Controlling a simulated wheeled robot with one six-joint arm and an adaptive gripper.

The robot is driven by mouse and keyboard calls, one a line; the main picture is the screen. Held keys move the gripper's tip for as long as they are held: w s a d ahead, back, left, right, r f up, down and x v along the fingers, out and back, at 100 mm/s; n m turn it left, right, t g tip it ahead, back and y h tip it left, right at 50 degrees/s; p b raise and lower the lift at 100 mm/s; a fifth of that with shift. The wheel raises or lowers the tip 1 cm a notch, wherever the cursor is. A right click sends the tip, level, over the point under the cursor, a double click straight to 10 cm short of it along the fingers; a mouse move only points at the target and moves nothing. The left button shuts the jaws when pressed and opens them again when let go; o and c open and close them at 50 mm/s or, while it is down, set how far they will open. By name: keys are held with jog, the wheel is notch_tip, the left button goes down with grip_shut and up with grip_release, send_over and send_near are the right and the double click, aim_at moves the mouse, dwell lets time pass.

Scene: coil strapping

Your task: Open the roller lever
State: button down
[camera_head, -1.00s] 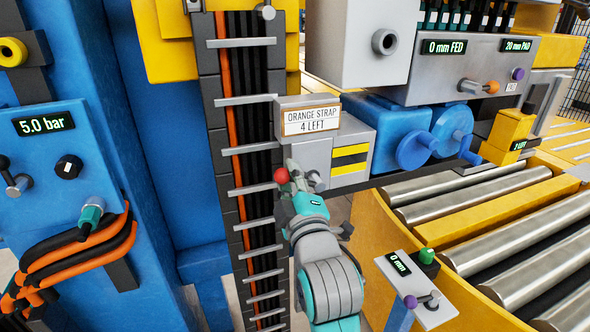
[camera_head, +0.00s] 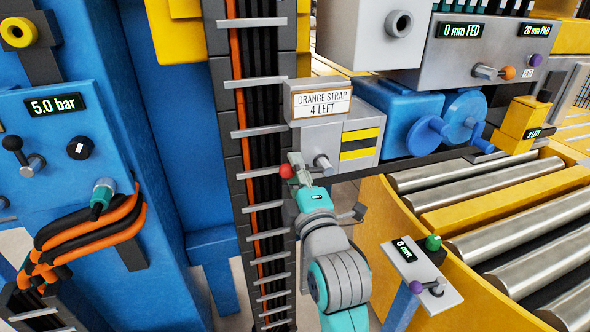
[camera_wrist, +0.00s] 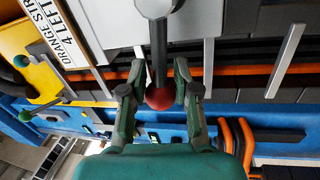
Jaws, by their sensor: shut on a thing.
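The roller lever's red ball knob (camera_head: 286,171) shows left of its round metal pivot (camera_head: 322,162) on the grey box under the "ORANGE STRAP 4 LEFT" sign (camera_head: 322,103). In the wrist view, a dark rod (camera_wrist: 158,55) runs from the pivot to the red knob (camera_wrist: 159,98). My gripper (camera_head: 298,166) is at the knob end. The fingers hide part of the lever in the head view.
A strap channel with metal crossbars (camera_head: 252,132) runs vertically close left of the gripper. A blue cabinet reading 5.0 bar (camera_head: 55,106) stands at left. Blue handwheels (camera_head: 428,135) and a roller conveyor (camera_head: 480,175) are at right. A small control post (camera_head: 422,272) stands front right.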

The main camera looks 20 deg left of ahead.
jog(key=shift+a+f, duration=0.1)
jog(key=shift+f, duration=0.05)
jog(key=c, duration=0.8)
grip_release()
jog(key=shift+c, duration=0.2)
jog(key=v, duration=1.2)
